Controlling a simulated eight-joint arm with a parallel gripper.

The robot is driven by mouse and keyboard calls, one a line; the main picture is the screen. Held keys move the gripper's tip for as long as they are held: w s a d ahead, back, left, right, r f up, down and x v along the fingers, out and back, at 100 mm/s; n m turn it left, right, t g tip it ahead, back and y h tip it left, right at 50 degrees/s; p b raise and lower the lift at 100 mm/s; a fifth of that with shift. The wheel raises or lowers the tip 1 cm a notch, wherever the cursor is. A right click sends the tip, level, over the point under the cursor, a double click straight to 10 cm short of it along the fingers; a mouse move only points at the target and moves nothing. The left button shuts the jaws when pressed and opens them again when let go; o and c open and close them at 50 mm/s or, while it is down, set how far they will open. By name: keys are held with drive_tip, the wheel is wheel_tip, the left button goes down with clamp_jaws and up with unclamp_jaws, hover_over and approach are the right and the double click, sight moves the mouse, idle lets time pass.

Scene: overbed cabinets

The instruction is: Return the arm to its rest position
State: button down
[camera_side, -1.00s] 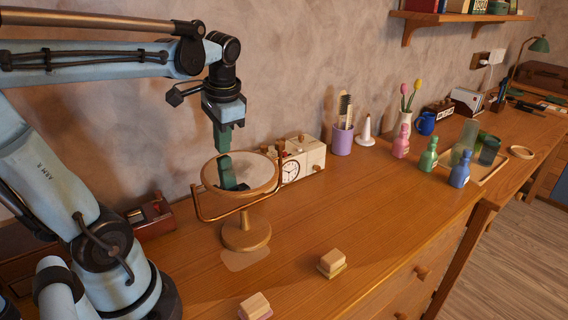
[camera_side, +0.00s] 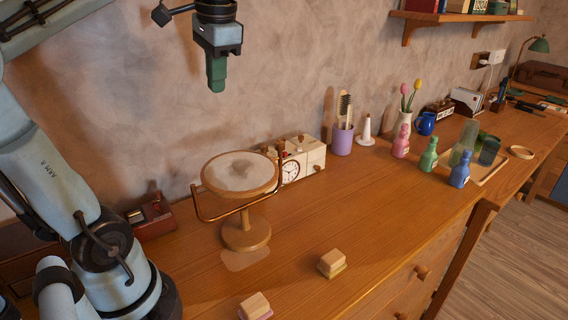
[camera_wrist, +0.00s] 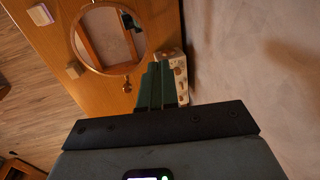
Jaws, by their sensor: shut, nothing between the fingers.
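My gripper (camera_side: 216,88) hangs in the upper middle of the side view, pointing down. Its green fingers are together with nothing between them. It is well above the dresser top and above the round tilting mirror (camera_side: 240,173), apart from it. In the wrist view my gripper (camera_wrist: 155,68) points toward the dresser, with the mirror (camera_wrist: 108,38) to the left beyond the fingertips.
A cream clock box (camera_side: 303,158) stands behind the mirror. Two small blocks (camera_side: 332,262) (camera_side: 255,306) lie near the front edge. A purple cup (camera_side: 342,141) with brushes and several bottles stand to the right. The air around my gripper is clear.

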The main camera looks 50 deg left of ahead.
sight(224, 154)
idle(0.4)
drive_tip(key=x, duration=0.4)
drive_tip(key=d+x, duration=0.1)
drive_tip(key=x, duration=0.4)
drive_tip(key=d+x, duration=0.1)
drive_tip(key=x, duration=0.3)
drive_tip(key=shift+d+f, duration=0.1)
drive_tip(key=shift+f, duration=0.5)
drive_tip(key=shift+r, duration=0.15)
drive_tip(key=a+r+v, duration=0.1)
drive_tip(key=a+v, duration=0.2)
drive_tip(key=v, duration=1)
drive_tip(key=d+x, duration=0.1)
drive_tip(key=x, duration=0.3)
drive_tip(key=d+x, duration=0.1)
drive_tip(key=x, duration=0.4)
drive_tip(key=d+x, duration=0.1)
drive_tip(key=x, duration=0.3)
drive_tip(key=shift+f, duration=0.6)
drive_tip(key=d+v, duration=0.1)
drive_tip(key=v, duration=1.4)
drive_tip(key=d+f+h, duration=0.2)
drive_tip(key=d, duration=0.8)
drive_tip(key=shift+w+d, duration=0.3)
drive_tip(key=shift+w, duration=0.05)
drive_tip(key=shift+f, duration=0.15)
